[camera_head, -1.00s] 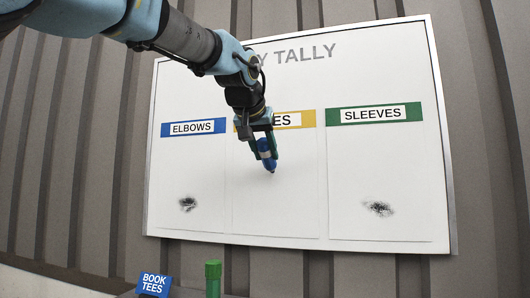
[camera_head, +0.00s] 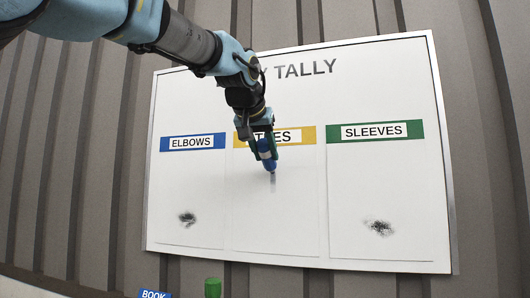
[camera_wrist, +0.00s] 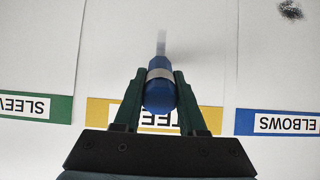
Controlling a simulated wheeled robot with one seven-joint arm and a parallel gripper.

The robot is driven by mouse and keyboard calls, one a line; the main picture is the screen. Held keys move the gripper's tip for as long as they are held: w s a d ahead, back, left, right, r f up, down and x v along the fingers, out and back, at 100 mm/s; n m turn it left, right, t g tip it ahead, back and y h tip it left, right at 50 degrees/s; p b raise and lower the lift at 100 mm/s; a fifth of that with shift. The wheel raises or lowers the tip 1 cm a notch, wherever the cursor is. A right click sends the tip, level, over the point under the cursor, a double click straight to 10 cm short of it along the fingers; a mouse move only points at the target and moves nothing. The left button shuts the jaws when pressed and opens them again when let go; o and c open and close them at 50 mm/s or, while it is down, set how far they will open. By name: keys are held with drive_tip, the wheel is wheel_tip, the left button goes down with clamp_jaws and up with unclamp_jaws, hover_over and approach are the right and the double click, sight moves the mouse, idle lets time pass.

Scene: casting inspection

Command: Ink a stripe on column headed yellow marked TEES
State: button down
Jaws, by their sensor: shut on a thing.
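The column headed yellow and marked TEES (camera_head: 303,220) is the middle panel of a white tally board. Its yellow header (camera_head: 307,135) is partly hidden by my arm; it shows upside down in the wrist view (camera_wrist: 98,112). My gripper (camera_head: 266,150) is shut on a blue marker (camera_wrist: 160,92) with a pale band. The marker points at the TEES column just below the header, its tip at or very near the surface.
The blue ELBOWS column (camera_head: 192,190) and green SLEEVES column (camera_head: 375,185) flank it, each with a dark smudge low down. Below the board stand a green cylindrical object (camera_head: 213,288) and a blue sign (camera_head: 154,294) cut off by the frame.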

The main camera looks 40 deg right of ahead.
wheel_tip(320, 180, down, 6)
drive_tip(key=b, duration=0.4)
drive_tip(key=shift+r, duration=0.25)
drive_tip(key=shift+s+a, duration=0.1)
drive_tip(key=shift+a, duration=0.05)
drive_tip(key=shift+s+a+b, duration=0.5)
drive_tip(key=shift+a, duration=0.3)
drive_tip(key=shift+s+a+b, duration=0.55)
drive_tip(key=shift+a, duration=0.3)
drive_tip(key=shift+s+a+b, duration=0.5)
drive_tip(key=shift+a, duration=0.3)
drive_tip(key=shift+s+a, duration=0.1)
drive_tip(key=shift+s+a+b, duration=0.35)
drive_tip(key=shift+s+a, duration=0.05)
drive_tip(key=shift+a, duration=0.2)
drive_tip(key=shift+s+a+b, duration=0.3)
drive_tip(key=shift+s+a, duration=0.05)
drive_tip(key=shift+a, duration=0.2)
